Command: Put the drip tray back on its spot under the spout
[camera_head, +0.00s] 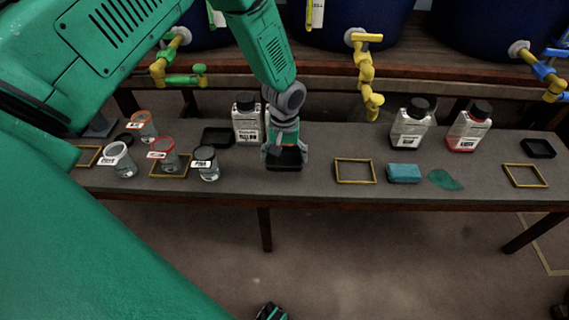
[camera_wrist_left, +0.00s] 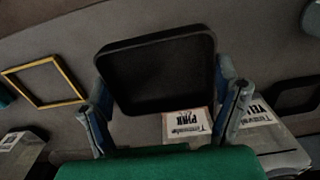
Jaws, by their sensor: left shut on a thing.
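A black drip tray (camera_head: 286,163) is held in my left gripper (camera_head: 284,150), above or on the bench near its middle. The left wrist view shows the square tray (camera_wrist_left: 157,72) between the two fingers (camera_wrist_left: 165,108), one at each side. I cannot tell whether it touches the bench. An empty yellow frame (camera_head: 355,171) lies on the bench to the right of the gripper, roughly below the middle yellow spout (camera_head: 370,100). This frame also shows at the left of the left wrist view (camera_wrist_left: 45,82). My right gripper is not clearly seen.
A teal sponge (camera_head: 404,173) and a green puddle (camera_head: 446,180) lie right of the empty frame. A white bottle (camera_head: 247,120) stands behind the gripper. Labelled cups (camera_head: 207,163) stand to the left. Other black trays (camera_head: 538,148) and another yellow frame (camera_head: 525,175) lie along the bench.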

